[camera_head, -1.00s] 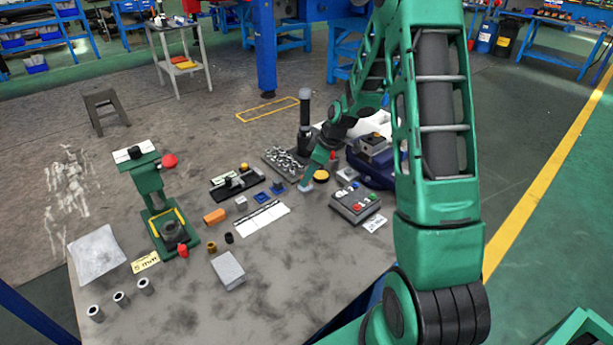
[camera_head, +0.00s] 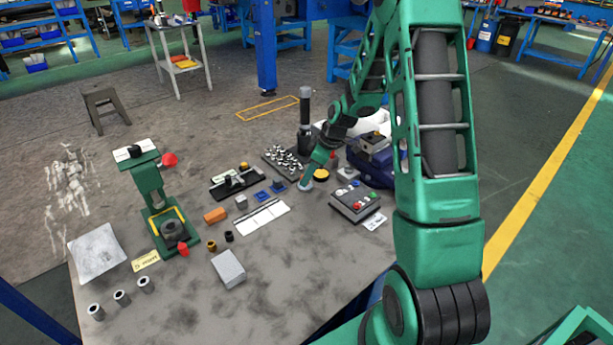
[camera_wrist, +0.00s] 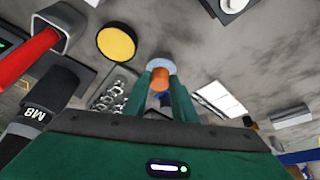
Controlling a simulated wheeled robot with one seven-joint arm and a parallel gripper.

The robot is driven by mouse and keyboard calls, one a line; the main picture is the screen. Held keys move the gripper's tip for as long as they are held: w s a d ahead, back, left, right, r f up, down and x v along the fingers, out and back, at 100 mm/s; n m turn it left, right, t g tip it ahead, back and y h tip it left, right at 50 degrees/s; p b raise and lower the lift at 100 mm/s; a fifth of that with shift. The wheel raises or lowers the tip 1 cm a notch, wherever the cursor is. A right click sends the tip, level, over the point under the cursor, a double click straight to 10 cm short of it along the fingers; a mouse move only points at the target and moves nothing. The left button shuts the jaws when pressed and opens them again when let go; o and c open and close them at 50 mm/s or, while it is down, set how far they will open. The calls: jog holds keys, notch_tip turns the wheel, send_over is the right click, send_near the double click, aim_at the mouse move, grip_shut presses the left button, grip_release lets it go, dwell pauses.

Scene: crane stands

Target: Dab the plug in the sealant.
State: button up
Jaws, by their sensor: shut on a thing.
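My gripper (camera_wrist: 162,84) is shut on a short orange-brown cylinder, the plug (camera_wrist: 161,77), seen between the fingertips in the wrist view. A pale grey round dish (camera_wrist: 159,64) shows just beyond the plug's end; I take it for the sealant. I cannot tell whether the plug touches it. In the head view my gripper (camera_head: 304,185) points down at the bench by the pale dish (camera_head: 307,187), and the plug is too small to make out.
A yellow-topped black round tin (camera_head: 321,174) is close beside my fingertips. A white marked sheet (camera_head: 262,219) lies front left.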

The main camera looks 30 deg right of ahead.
dwell(0.3)
jog(key=shift+r, duration=3.5)
